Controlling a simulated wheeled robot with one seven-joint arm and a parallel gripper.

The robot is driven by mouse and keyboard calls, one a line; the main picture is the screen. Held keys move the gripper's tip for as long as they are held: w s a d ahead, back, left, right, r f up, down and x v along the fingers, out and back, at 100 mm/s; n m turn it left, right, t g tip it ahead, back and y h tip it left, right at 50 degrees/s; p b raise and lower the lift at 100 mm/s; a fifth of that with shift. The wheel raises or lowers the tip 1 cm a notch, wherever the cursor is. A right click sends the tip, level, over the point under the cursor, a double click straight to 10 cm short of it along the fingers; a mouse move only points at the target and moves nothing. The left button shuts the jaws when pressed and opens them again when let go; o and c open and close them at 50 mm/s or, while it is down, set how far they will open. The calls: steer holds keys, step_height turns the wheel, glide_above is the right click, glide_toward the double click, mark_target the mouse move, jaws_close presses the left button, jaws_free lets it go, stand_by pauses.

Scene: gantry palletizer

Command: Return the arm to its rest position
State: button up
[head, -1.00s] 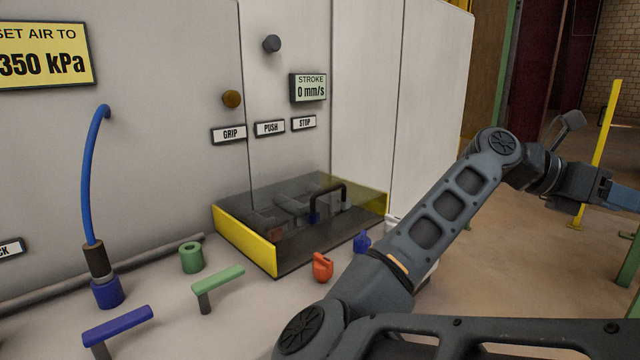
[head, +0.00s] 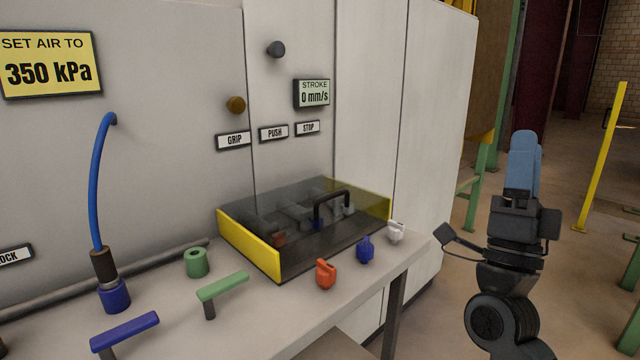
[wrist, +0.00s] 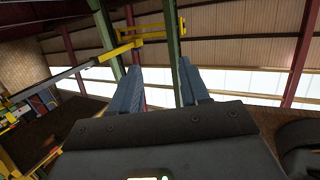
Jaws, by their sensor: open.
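My gripper (head: 523,145) stands upright at the right of the head view, its blue fingers pointing up, well to the right of the bench and over open floor. In the wrist view my gripper (wrist: 158,75) has its two blue fingers apart with nothing between them. Behind them are roof beams and a bright window band. The lower part of my arm is cut off by the bottom edge of the head view.
The bench (head: 335,318) carries a yellow-sided box with a dark clear lid (head: 300,235). Red (head: 325,274), blue (head: 365,249) and white (head: 396,232) small parts stand beside it. Green (head: 222,284) and blue (head: 125,331) T-handles stand at front left. A yellow post (head: 600,160) rises at right.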

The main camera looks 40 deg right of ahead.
steer(key=a+f+n+t+y, duration=1.1)
steer(key=a+f+n+y, duration=0.3)
steer(key=n+y, duration=0.85)
steer(key=s+a+f+n+g+y+p, duration=0.1)
steer(key=s+a+f+n+g+y, duration=0.3)
steer(key=s+a+f+g, duration=0.4)
steer(key=s+a+f+y, duration=0.1)
steer(key=s+a+f, duration=0.4)
steer(key=s, duration=0.2)
steer(key=shift+s+f+g+y, duration=0.25)
steer(key=shift+s+g+y, duration=0.05)
steer(key=shift+g+y, duration=0.1)
steer(key=shift+n, duration=0.25)
